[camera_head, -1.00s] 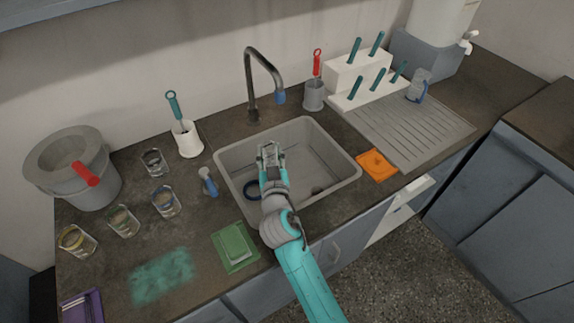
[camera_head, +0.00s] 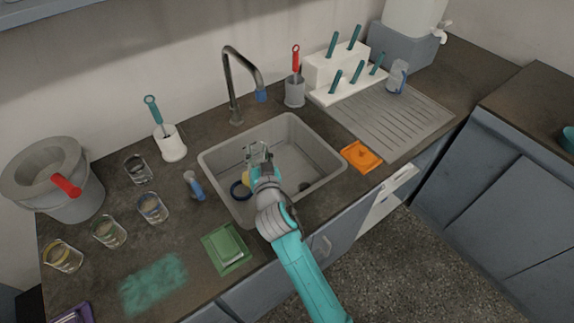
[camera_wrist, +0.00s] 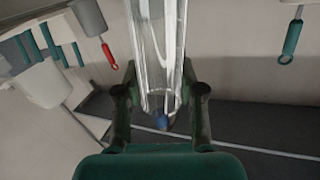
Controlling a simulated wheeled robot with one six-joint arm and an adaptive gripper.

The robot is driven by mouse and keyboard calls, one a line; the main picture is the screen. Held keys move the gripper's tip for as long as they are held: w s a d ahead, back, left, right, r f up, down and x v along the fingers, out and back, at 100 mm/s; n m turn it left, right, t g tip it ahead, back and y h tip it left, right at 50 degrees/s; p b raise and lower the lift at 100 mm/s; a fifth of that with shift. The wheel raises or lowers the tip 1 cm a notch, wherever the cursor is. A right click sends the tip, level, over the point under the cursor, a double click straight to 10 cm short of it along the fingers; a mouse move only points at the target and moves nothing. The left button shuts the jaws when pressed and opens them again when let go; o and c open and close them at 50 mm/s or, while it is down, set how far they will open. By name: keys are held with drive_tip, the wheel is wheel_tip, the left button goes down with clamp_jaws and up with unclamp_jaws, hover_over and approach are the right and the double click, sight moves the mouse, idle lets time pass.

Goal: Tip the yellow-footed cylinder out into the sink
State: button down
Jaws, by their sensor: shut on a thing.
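My gripper (camera_head: 257,150) is over the left half of the grey sink (camera_head: 325,183). It is shut on a clear glass cylinder (camera_wrist: 160,45), which runs away between the fingers (camera_wrist: 160,92) in the wrist view. A blue spot shows through the glass in the wrist view.
A green sponge dish (camera_head: 228,248), an orange cloth (camera_head: 361,156) and the drainboard (camera_head: 395,120) flank the sink.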

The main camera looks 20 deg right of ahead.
drive_tip(key=w+d+f+m+g+y+b, duration=0.1)
drive_tip(key=d+f+m+g+y, duration=0.1)
drive_tip(key=d+f+m, duration=0.2)
drive_tip(key=shift+f+m+b, duration=0.3)
drive_tip(key=shift+f+m, duration=0.4)
drive_tip(key=shift+m, duration=0.6)
drive_tip(key=shift+f, duration=0.2)
drive_tip(key=shift+w+d+f+m+g+y+b, duration=0.15)
drive_tip(key=shift+f+m+y+b, duration=0.45)
drive_tip(key=shift+b, duration=0.6)
drive_tip(key=shift+s+a+f+m+g+y+b, duration=0.1)
drive_tip(key=shift+f+m+g+y+b, duration=0.2)
drive_tip(key=shift+m+b, duration=0.7)
drive_tip(key=shift+w+d+r+m+b, duration=0.15)
drive_tip(key=shift+d+m+b, duration=0.05)
drive_tip(key=shift+d+b, duration=0.2)
drive_tip(key=shift+w+d+r+m+b, duration=0.1)
drive_tip(key=shift+d+m+b, duration=0.15)
drive_tip(key=shift+b, duration=0.2)
drive_tip(key=shift+d+r+m+g+y, duration=0.3)
drive_tip(key=shift+m+y, duration=0.3)
drive_tip(key=shift+m, duration=0.25)
idle(1.1)
